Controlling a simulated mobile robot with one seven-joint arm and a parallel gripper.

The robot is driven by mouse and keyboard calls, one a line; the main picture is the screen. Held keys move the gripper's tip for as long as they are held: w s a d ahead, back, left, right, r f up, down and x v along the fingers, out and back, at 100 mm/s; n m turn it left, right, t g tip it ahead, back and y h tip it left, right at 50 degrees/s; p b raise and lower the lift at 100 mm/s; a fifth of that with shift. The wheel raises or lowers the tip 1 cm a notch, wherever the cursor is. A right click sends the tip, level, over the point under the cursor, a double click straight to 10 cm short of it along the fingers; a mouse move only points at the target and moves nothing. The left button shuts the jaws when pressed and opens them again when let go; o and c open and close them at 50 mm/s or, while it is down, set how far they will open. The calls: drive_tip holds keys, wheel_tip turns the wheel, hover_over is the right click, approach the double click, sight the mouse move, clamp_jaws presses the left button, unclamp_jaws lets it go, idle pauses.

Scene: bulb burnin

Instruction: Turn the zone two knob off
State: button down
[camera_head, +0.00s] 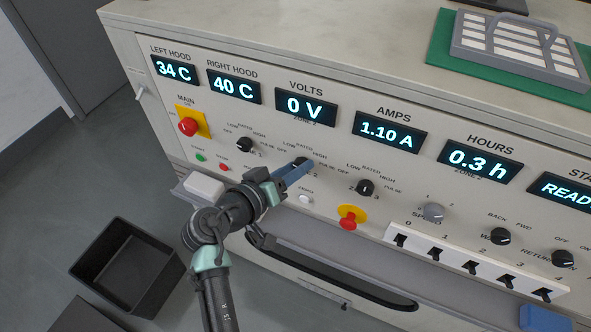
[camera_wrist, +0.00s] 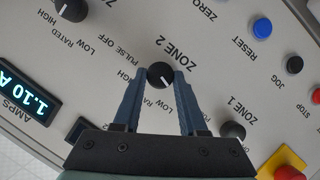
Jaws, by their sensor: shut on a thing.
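The zone two knob (camera_wrist: 160,75) is a round black knob with a white pointer line, beside the printed label ZONE 2. My gripper (camera_wrist: 158,82) has its two blue fingers on either side of this knob, shut on it. In the wrist view the pointer slants to the lower right; the fingers cover some of the scale, so I cannot tell which mark it meets. In the head view my gripper (camera_head: 303,167) reaches the panel from the lower left, and the knob (camera_head: 300,162) is mostly hidden behind a finger.
The zone one knob (camera_head: 244,145) and another black knob (camera_head: 366,188) sit on either side. A red main button (camera_head: 188,126) and a red button on yellow (camera_head: 348,218) are nearby. Displays read 0 V (camera_head: 305,106) and 1.10 A (camera_head: 388,134). A black bin (camera_head: 128,268) stands on the floor.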

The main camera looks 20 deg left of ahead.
drive_tip(key=shift+n+h, duration=0.3)
drive_tip(key=shift+n, duration=0.1)
idle(0.3)
drive_tip(key=shift+c, duration=2.2)
unclamp_jaws()
drive_tip(key=v, duration=1.3)
drive_tip(key=shift+b, duration=0.4)
drive_tip(key=shift+f, duration=0.1)
